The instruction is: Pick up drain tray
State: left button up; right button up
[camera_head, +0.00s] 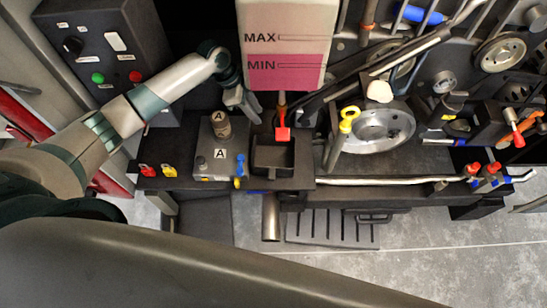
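A dark, square, open-topped tray (273,157), which looks like the drain tray, sits on the black shelf just right of the grey box marked A. It lies below a red-handled valve (282,132) under the pink-filled tank. My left gripper (246,112) points down above and slightly left of the tray, in front of the tank's lower left corner. Its fingers look apart, with nothing seen between them. It does not appear to touch the tray. My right gripper is not in view.
The tank (288,30) marked MAX and MIN hangs close to my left gripper. The grey box (219,165) with a brown knob stands left of the tray. A round metal wheel (380,128) and pipes crowd the right. Grey floor shows below the shelf.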

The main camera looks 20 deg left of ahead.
pick_arm(q)
jog(key=b, duration=0.8)
send_near(275, 145)
jog(key=shift+w+d+r, duration=0.1)
jog(key=shift+w+d, duration=0.05)
jog(key=shift+d, duration=0.3)
jog(key=shift+w+d+r, duration=0.1)
jog(key=shift+w+d, duration=0.05)
jog(key=shift+d, duration=0.25)
jog(key=b+x, duration=0.3)
jog(key=shift+f+b, duration=0.3)
jog(key=shift+b, duration=0.05)
jog(key=shift+b+x, duration=0.7)
jog(key=shift+x, duration=0.15)
jog(key=shift+c, duration=0.6)
jog(key=shift+r, duration=0.1)
grip_shut()
